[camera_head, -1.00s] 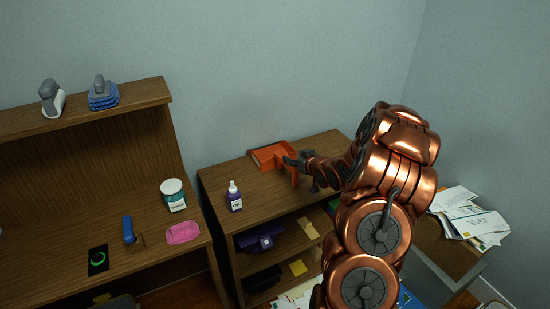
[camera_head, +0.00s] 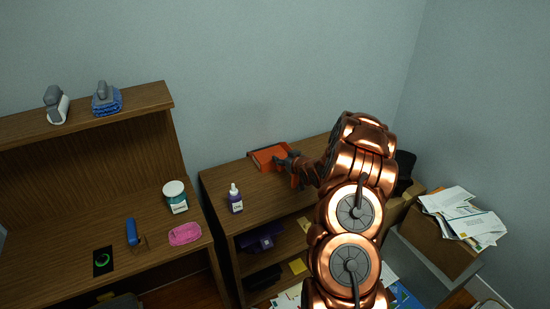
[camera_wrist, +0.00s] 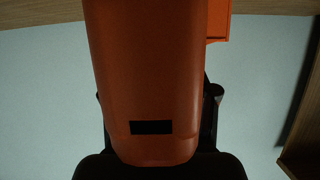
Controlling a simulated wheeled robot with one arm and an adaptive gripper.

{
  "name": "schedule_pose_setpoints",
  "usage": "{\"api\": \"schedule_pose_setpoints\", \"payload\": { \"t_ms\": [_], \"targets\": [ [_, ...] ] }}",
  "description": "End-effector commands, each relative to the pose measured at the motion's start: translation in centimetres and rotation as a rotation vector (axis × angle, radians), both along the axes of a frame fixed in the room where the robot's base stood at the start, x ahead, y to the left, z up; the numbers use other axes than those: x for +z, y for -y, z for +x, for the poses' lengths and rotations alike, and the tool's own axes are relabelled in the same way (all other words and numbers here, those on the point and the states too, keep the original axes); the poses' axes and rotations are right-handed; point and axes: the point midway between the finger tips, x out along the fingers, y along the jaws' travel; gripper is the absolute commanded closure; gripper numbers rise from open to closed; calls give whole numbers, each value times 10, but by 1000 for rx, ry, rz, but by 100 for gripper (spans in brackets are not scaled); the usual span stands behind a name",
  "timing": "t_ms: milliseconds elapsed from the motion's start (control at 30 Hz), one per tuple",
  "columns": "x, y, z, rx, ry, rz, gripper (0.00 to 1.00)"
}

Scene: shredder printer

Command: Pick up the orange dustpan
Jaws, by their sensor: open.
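The orange dustpan (camera_head: 265,154) rests on the top of the low wooden shelf unit, its tray towards the wall. An orange part that looks like its handle (camera_head: 297,181) reaches towards the front right. My gripper (camera_head: 294,164) is open at this handle. In the wrist view the handle (camera_wrist: 150,75) is large and close, with a dark slot near its end. Dark gripper parts (camera_wrist: 158,168) show below it and at both sides, partly hidden by it. I cannot tell whether the fingers touch it. A brighter orange piece of the dustpan shows at the upper right.
A desk with a jar (camera_head: 175,197) and a pink item (camera_head: 185,234) stands at left. Papers (camera_head: 465,214) lie at right. My arm hides the unit's right part.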

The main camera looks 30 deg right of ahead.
Motion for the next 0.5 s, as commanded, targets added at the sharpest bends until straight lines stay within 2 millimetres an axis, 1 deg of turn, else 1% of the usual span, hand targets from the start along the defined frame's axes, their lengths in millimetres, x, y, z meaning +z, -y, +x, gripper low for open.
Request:
{"api": "schedule_pose_setpoints", "payload": {
  "t_ms": [100, 333, 367, 500],
  "targets": [
    [0, 1, 4, -1, 2, -1, 42],
    [-1, 1, 4, -1, 2, -1, 42],
    [-1, 1, 4, 0, 2, 0, 44],
    [-1, 1, 4, 0, 2, 0, 58]
  ]
}}
